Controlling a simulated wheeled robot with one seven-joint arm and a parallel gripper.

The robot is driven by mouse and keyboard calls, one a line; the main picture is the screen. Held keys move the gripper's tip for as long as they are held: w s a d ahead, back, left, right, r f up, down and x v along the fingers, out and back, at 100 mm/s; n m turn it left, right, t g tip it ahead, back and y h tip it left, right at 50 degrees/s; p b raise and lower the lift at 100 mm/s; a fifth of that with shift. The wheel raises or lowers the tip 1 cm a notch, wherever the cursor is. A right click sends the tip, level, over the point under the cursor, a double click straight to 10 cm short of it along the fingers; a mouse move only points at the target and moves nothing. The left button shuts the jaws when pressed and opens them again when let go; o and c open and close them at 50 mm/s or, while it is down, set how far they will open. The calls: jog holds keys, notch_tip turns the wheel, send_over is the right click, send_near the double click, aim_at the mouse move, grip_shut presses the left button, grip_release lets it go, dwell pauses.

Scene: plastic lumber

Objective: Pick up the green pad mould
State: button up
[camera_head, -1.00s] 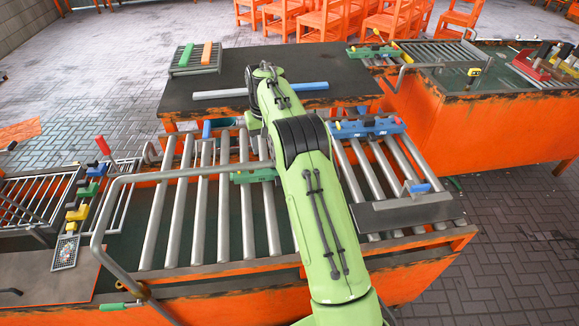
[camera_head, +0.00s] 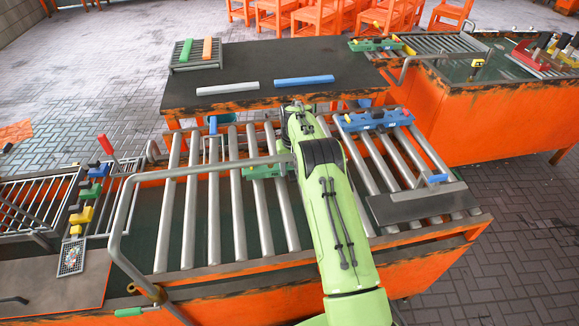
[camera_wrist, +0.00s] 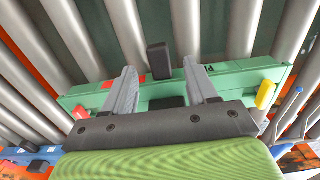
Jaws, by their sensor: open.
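The green pad mould (camera_wrist: 225,84) lies across the grey rollers under my gripper in the wrist view. It has a black upright knob (camera_wrist: 158,57), a red block at its left and a yellow block at its right. In the head view the mould (camera_head: 262,171) shows beside my arm, which hides part of it. My gripper (camera_wrist: 160,66) is open and empty. Its two fingers appear on either side of the black knob. I cannot tell how far above the mould they are.
A blue mould (camera_head: 375,119) lies on the rollers to the right. A bent grey rail (camera_head: 190,170) runs over the rollers. Grey and blue bars lie on the dark table (camera_head: 250,60) behind. Another green mould (camera_head: 375,45) stands at the back right.

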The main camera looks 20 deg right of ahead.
notch_tip(320, 180, down, 2)
jog(key=shift+w+f, duration=0.1)
grip_shut()
dwell(1.3)
jog(key=shift+w+r, duration=0.1)
jog(key=shift+r, duration=0.1)
